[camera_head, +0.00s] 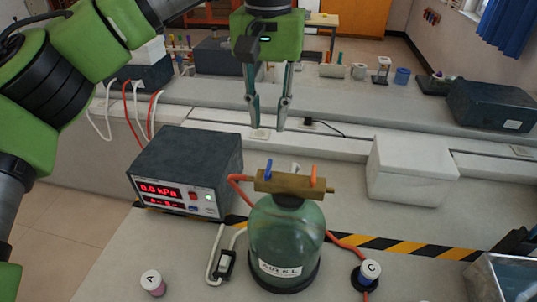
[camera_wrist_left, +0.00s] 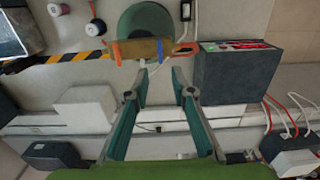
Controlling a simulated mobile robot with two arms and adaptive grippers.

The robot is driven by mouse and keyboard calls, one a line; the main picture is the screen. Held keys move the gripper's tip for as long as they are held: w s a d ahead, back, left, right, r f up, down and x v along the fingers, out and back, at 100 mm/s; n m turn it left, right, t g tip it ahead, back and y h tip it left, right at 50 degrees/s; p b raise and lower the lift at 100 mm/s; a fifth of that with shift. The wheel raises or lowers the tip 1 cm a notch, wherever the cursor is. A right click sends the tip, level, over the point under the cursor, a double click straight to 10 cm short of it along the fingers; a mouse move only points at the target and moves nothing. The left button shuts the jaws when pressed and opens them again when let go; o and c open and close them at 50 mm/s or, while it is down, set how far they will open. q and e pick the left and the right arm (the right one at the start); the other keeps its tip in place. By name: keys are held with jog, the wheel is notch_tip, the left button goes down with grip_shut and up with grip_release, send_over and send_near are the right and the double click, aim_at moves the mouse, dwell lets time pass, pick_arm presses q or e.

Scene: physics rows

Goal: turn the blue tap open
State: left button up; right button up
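The blue tap (camera_head: 268,169) is a small upright lever on the left part of a brass manifold (camera_head: 290,183). The manifold sits on top of a green bottle (camera_head: 286,238). The blue tap also shows in the left wrist view (camera_wrist_left: 160,49). An orange tap (camera_head: 314,174) stands at the manifold's other end, with a pale one between them. My left gripper (camera_head: 269,124) points down with its fingers apart and empty. In the head view it appears above the blue tap; in the left wrist view the tap lies beyond the fingertips (camera_wrist_left: 157,80), apart from them. My right gripper does not show clearly.
A dark pressure meter box (camera_head: 183,168) with a red display stands left of the bottle. A white foam box (camera_head: 411,170) stands to the right. Orange hoses run beside the bottle, near spools (camera_head: 369,271). A metal tray (camera_head: 500,280) is at the right edge.

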pick_arm(q)
jog(key=p, duration=0.2)
send_over(268, 167)
notch_tip(268, 167, down, 6)
jog(key=shift+s+r, duration=0.1)
jog(key=shift+r, duration=0.05)
jog(key=f, duration=0.4)
jog(key=shift+w+f+p, duration=0.1)
jog(key=shift+w+p, duration=0.15)
jog(key=shift+p, duration=0.15)
jog(key=shift+s+f, duration=0.1)
jog(key=shift+f, duration=0.65)
jog(key=shift+c, duration=1.1)
grip_shut()
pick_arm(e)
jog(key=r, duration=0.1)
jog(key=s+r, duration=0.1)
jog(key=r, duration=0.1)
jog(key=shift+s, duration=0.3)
